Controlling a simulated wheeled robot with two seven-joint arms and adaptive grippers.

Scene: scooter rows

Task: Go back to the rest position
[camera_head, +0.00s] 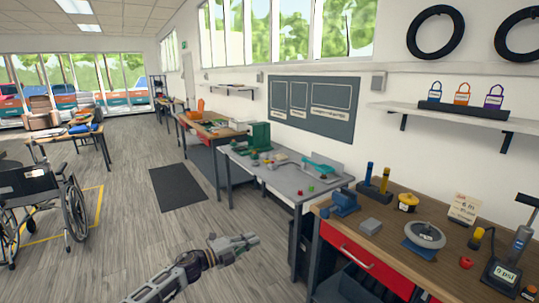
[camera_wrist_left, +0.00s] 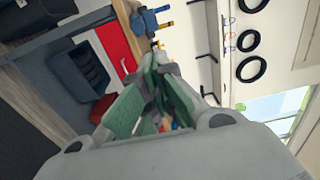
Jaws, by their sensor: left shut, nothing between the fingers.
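My left gripper (camera_head: 254,240) reaches in from the bottom of the head view, over the grey wood-look floor and left of the workbench (camera_head: 408,212). Its fingers are shut and empty. In the left wrist view the green-grey fingers of my left gripper (camera_wrist_left: 157,60) come together, and the view is tilted on its side. My right gripper is not in either view.
The workbench with a red drawer (camera_head: 350,249) stands right, holding a wheel (camera_head: 425,234) and tools. A grey table (camera_head: 268,176) stands beyond it. A dark mat (camera_head: 177,187) lies on open floor. A wheelchair (camera_head: 38,207) stands left.

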